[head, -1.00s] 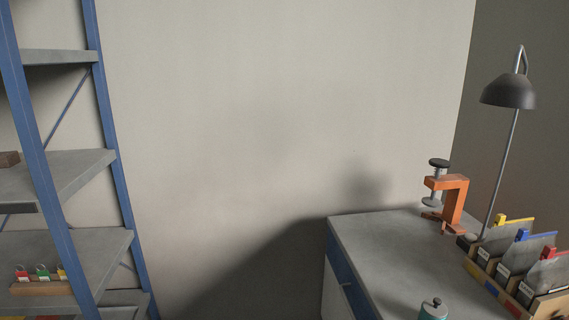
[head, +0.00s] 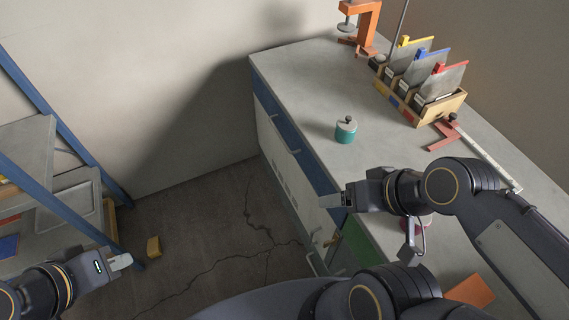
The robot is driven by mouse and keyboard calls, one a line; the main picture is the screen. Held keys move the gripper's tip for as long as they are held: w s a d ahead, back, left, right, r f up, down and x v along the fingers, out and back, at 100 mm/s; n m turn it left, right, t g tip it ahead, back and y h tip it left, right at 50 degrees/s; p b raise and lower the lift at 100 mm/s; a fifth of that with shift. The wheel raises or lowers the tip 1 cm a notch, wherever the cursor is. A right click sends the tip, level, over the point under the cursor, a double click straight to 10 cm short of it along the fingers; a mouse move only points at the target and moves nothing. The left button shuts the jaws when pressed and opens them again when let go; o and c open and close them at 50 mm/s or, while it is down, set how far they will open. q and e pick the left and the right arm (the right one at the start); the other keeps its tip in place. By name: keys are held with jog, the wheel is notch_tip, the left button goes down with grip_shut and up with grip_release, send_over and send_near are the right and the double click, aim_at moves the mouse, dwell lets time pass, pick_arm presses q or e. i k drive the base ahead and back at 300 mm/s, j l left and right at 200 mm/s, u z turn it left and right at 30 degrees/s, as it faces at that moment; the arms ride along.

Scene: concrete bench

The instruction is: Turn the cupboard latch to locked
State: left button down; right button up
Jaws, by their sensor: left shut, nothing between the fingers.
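The cupboard (head: 290,183) is the white front under the concrete bench, below blue drawer fronts. A small brass-coloured part (head: 333,239), perhaps the latch, shows low on the front, near the green panel. My left gripper (head: 122,262) is shut and empty at lower left, well away from the cupboard.
On the bench (head: 300,75) stand a teal jar (head: 346,131), an orange clamp (head: 362,22) and a card file box (head: 440,105). A blue-framed shelf (head: 60,115) is at left. A yellow block (head: 154,247) lies on the cracked floor, which is otherwise largely clear.

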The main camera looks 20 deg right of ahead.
aim_at(334, 241)
jog(key=l+z, duration=0.1)
jog(key=z, duration=1.1)
jog(key=k+l+z, duration=0.2)
jog(key=z, duration=0.2)
jog(key=k+l+z, duration=0.35)
jog(key=i+j, duration=0.05)
jog(key=i, duration=0.05)
